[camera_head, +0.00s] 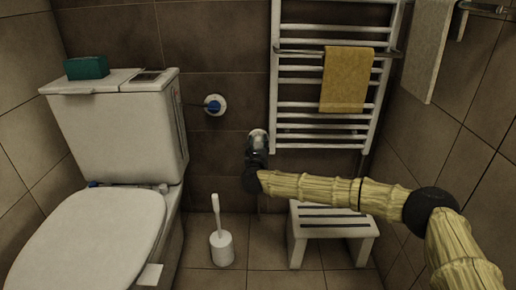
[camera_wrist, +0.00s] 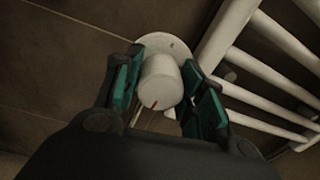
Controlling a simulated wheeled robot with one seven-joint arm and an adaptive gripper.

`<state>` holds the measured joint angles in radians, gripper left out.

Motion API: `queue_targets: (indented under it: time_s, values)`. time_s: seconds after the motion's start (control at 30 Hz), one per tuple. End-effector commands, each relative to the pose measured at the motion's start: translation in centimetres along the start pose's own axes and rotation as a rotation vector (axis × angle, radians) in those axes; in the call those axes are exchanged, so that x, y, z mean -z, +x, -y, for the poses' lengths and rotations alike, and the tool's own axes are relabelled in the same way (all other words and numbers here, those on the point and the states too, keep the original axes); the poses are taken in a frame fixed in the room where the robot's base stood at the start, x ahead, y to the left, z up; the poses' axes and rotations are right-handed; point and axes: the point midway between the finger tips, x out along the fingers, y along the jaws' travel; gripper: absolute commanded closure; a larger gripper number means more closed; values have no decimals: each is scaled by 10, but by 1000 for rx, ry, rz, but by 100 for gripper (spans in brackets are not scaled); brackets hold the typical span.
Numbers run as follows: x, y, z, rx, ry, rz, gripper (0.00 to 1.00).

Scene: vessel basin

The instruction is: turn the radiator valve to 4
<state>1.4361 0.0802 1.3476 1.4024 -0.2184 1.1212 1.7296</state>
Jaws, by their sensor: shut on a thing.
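The radiator valve (camera_wrist: 160,85) is a white round knob in front of a pale round plate (camera_wrist: 165,43) in the wrist view. A red mark shows on the knob's near lower edge, and a small dark mark shows on the plate. No numbers are legible. My gripper (camera_wrist: 163,72) has its green-padded fingers on both sides of the knob and is shut on it.
The white ladder radiator (camera_head: 275,85) carries a yellow towel (camera_head: 346,80). A step stool (camera_head: 330,215) stands beneath my arm. A toilet (camera_head: 115,130) is at left, with a toilet brush (camera_head: 221,245) on the floor beside it.

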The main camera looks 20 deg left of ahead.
Motion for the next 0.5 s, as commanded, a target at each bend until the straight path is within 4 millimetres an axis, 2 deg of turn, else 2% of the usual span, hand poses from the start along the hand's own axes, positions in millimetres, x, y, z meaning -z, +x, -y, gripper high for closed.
queue_targets:
  time_s: [0.03,0.5]
  values:
    - [5,-1,-1,-1,46,-4,84]
    - [6,-1,0,-4,492,-21,84]
